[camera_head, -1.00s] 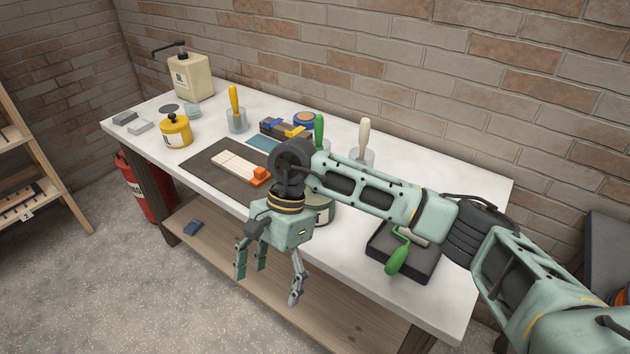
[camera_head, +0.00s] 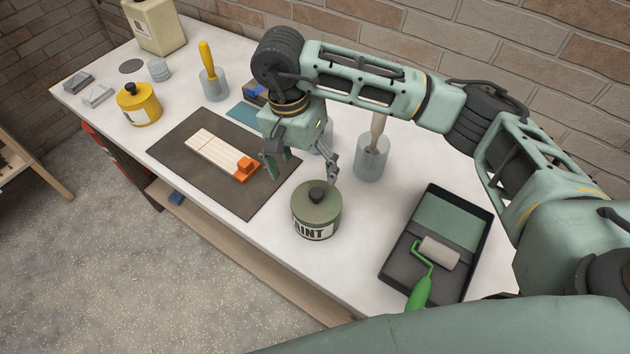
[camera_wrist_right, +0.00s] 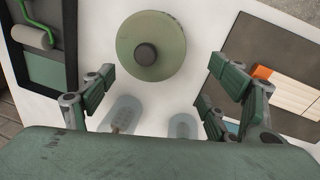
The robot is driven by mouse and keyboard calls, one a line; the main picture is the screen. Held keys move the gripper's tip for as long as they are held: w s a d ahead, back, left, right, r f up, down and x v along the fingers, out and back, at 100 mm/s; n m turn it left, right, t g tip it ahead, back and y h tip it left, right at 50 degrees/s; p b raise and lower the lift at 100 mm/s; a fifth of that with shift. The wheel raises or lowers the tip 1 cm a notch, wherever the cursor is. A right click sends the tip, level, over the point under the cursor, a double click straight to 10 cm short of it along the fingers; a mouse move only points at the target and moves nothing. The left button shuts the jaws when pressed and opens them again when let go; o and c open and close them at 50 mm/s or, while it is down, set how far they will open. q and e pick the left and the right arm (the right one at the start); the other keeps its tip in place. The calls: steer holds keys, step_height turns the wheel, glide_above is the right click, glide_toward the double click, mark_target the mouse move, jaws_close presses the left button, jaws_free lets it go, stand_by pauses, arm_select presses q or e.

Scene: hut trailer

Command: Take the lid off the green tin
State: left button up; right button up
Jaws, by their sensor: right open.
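The green tin (camera_head: 317,228) stands upright on the white workbench, with a PAINT label on its side. Its green lid (camera_head: 302,197) is on it and has a dark round knob (camera_head: 317,195) on top. My right gripper (camera_head: 302,172) is open and empty, above the bench and just behind the tin, not touching it. In the right wrist view the lid (camera_wrist_right: 130,48) and its knob (camera_wrist_right: 145,54) show from above, ahead of and between the spread fingers (camera_wrist_right: 160,92). My left gripper is not in view.
A black paint tray (camera_head: 384,274) with a green-handled roller (camera_head: 420,290) lies right of the tin. A dark mat (camera_head: 215,190) with a pale wooden piece (camera_head: 209,148) lies left. A yellow tin (camera_head: 139,105) stands farther left. Clear cups with brushes stand behind the tin, one (camera_head: 371,163) close to my gripper.

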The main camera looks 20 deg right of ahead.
mark_target(309, 198)
steer(key=shift+s+a+f+p, duration=0.1)
steer(key=shift+s+f+p, duration=0.45)
steer(key=shift+s, duration=0.3)
step_height(309, 198, down, 2)
steer(key=shift+s+f+p, duration=0.1)
steer(key=shift+p, duration=0.9)
steer(key=shift+w+d+f+p, duration=0.15)
steer(key=shift+f, duration=0.5)
steer(key=shift+w+d+f+p, duration=0.1)
steer(key=shift+d+f+p, duration=0.05)
steer(key=shift+f, duration=0.65)
steer(key=shift+s, duration=0.1)
steer(key=c, duration=1.2)
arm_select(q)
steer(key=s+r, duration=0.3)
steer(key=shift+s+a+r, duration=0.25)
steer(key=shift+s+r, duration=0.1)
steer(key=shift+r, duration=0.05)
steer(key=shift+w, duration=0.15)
